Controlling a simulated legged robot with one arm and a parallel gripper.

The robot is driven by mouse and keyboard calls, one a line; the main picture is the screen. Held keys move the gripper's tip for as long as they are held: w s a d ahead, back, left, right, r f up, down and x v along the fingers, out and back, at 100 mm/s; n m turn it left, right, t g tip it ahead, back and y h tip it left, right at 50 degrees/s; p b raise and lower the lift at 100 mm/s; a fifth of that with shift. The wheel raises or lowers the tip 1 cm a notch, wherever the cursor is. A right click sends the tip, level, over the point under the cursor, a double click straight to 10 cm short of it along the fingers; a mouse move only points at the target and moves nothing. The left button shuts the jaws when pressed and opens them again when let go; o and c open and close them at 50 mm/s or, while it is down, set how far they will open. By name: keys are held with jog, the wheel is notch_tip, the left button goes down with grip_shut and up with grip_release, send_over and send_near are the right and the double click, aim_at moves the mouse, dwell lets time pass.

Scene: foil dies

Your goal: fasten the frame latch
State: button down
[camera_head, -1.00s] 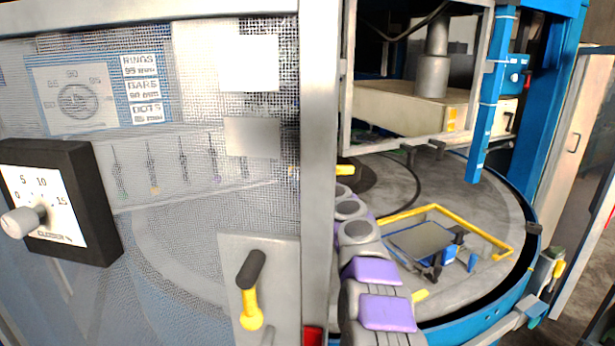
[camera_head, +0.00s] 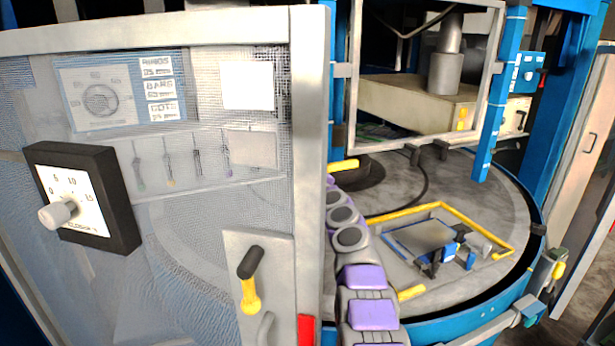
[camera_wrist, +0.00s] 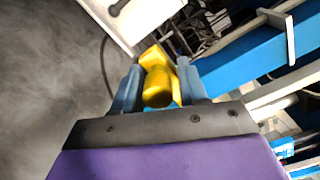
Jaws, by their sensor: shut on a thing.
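In the wrist view my gripper (camera_wrist: 159,68) has its two blue-grey fingers shut on a yellow handle (camera_wrist: 157,88), one finger on each side. The handle's lower end is rounded, and a pale panel lies beyond it. In the head view the door's edge post hides my gripper; only my jointed arm with purple pads shows. A grey mesh door (camera_head: 200,220) fills the left. On it is a plate with a yellow lever (camera_head: 250,295) with a black grip. I cannot tell which part is the frame latch.
A round grey table (camera_head: 400,190) with a blue rim lies right of the door, with a yellow-edged recess (camera_head: 470,225) holding blue parts. A pale window frame (camera_head: 350,100) stands behind it. A black dial box (camera_head: 85,198) sticks out from the door.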

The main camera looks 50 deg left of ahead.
jog(key=shift+s+a+f, duration=0.1)
jog(key=shift+f, duration=0.35)
jog(key=shift+s+a+f, duration=0.1)
jog(key=shift+f, duration=0.3)
jog(key=c, duration=1)
grip_release()
jog(key=shift+o, duration=0.6)
jog(key=shift+r, duration=0.15)
jog(key=shift+d+r, duration=0.1)
jog(key=shift+w+r, duration=0.2)
jog(key=shift+r, duration=0.05)
jog(key=shift+b, duration=0.4)
